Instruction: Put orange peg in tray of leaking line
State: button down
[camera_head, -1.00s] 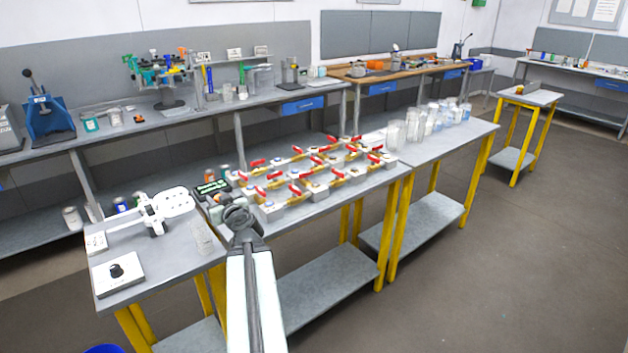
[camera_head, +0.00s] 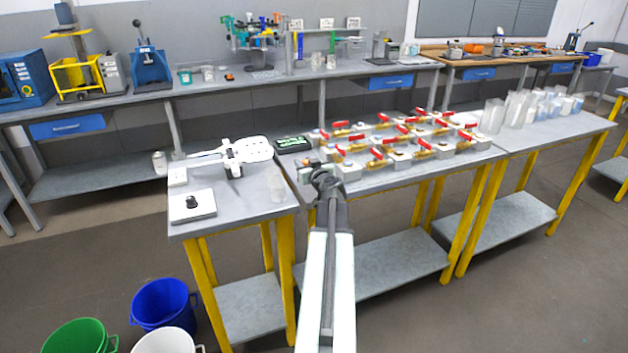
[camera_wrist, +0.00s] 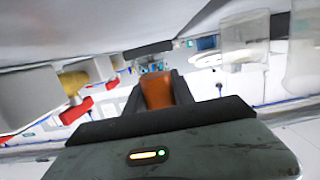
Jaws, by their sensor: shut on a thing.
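My gripper (camera_head: 325,182) is over the front left end of the bench with the valve lines, seen from behind in the head view. In the wrist view my gripper (camera_wrist: 156,84) is shut on the orange peg (camera_wrist: 157,92), which sits between its dark fingers. The peg is hidden in the head view. The lines (camera_head: 400,140) are rows of pale blocks with brass valves and red handles, to the right of my gripper. Several blocks and red handles also show blurred at the left of the wrist view. I cannot tell which line leaks, nor make out its tray.
A white device (camera_head: 236,155) and a knob box (camera_head: 192,206) stand on the left table. A dark display (camera_head: 293,144) is just left of the valves. Clear containers (camera_head: 520,108) stand on the right table. Buckets (camera_head: 160,303) are on the floor at lower left.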

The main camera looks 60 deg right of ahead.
jog(key=shift+f, duration=0.2)
notch_tip(320, 180, down, 4)
jog(key=b, duration=0.3)
jog(key=shift+b, duration=0.35)
jog(key=shift+r, duration=0.25)
jog(key=shift+f, duration=0.25)
jog(key=c, duration=1.1)
grip_release()
jog(key=shift+r, duration=0.1)
